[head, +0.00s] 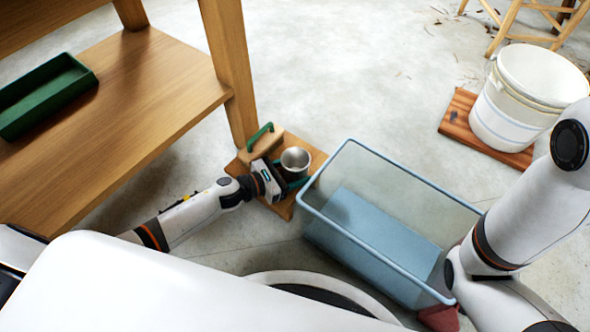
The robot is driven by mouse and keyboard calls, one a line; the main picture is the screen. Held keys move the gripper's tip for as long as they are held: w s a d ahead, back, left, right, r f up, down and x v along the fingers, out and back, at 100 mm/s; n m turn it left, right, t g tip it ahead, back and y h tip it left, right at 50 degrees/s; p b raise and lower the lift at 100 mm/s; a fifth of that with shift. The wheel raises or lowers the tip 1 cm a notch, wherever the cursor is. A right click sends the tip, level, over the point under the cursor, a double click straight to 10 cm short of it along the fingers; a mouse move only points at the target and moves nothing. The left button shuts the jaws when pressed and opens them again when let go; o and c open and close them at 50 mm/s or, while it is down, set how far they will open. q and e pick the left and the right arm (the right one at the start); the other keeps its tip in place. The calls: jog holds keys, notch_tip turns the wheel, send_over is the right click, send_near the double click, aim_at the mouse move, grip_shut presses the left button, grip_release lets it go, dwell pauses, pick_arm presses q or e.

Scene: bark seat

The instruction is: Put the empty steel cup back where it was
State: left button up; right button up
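The steel cup (295,160) is small, round and upright, and its visible inside looks empty. It is at the end of my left gripper (289,174), whose fingers lie on either side of it and appear shut on it. The cup is over a wooden board (281,210) on the floor. I cannot tell whether its base touches the board, because the gripper hides the lower part. My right arm is at the right edge, and its gripper is not in view.
A wooden block with a green handle (260,137) is just behind the cup. A clear blue-rimmed bin (420,190) stands close to its right. A wooden shelf unit (150,95) bears a green tray (45,95). A white bucket (520,100) stands on another board (455,118).

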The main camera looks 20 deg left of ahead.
pick_arm(q)
jog(key=o, duration=0.3)
jog(key=shift+o, duration=0.2)
jog(key=shift+r, duration=0.15)
